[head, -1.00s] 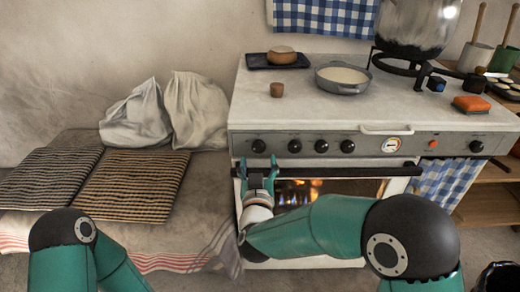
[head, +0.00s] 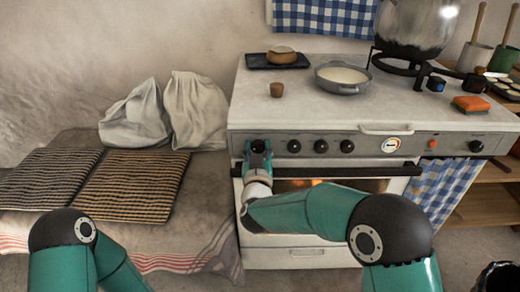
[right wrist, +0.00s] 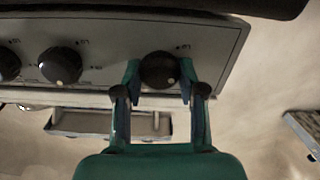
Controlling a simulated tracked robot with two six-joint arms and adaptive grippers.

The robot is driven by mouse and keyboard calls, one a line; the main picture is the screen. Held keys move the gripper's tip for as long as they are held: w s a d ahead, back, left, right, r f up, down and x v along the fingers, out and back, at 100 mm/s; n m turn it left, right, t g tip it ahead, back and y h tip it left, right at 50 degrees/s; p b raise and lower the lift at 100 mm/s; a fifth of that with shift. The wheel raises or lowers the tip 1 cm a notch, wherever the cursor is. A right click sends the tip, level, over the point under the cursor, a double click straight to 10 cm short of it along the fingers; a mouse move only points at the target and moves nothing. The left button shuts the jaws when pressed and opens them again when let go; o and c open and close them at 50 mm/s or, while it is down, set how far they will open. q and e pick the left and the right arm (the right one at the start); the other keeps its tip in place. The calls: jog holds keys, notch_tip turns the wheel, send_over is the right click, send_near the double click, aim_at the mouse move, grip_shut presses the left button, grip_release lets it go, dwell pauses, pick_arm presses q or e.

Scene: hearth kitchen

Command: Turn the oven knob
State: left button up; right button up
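The stove's front panel carries a row of black knobs. My right gripper (head: 257,158) is up at the leftmost knob (head: 258,146) in the head view. In the right wrist view the panel appears upside down, and this knob (right wrist: 159,70) sits between the two green fingertips of my right gripper (right wrist: 160,76). One finger is on each side, with what looks like a thin gap; firm contact is not visible. The knob's pale mark is near its lower right rim there. Of my left arm only upper links show; its gripper is out of view.
The oven door handle (head: 350,171) runs just below the panel, close to my right gripper. A pan (head: 343,84) and a small brown cup (head: 276,90) stand on the stovetop (head: 300,108). Striped cushions (head: 130,186) lie left.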

jog(key=shift+c, duration=1.2)
jog(key=shift+d, duration=0.35)
jog(key=shift+c, duration=0.7)
jog(key=shift+a, duration=0.25)
jog(key=shift+f+m+b, duration=0.15)
jog(key=shift+m+b, duration=0.65)
jog(key=shift+b, duration=0.25)
jog(key=m+b, duration=0.7)
jog(key=shift+d+f, duration=0.1)
jog(key=m+b, duration=0.3)
jog(key=shift+d+f+m, duration=0.1)
jog(key=shift+m, duration=0.2)
jog(key=m+b, duration=0.3)
jog(key=m, duration=0.1)
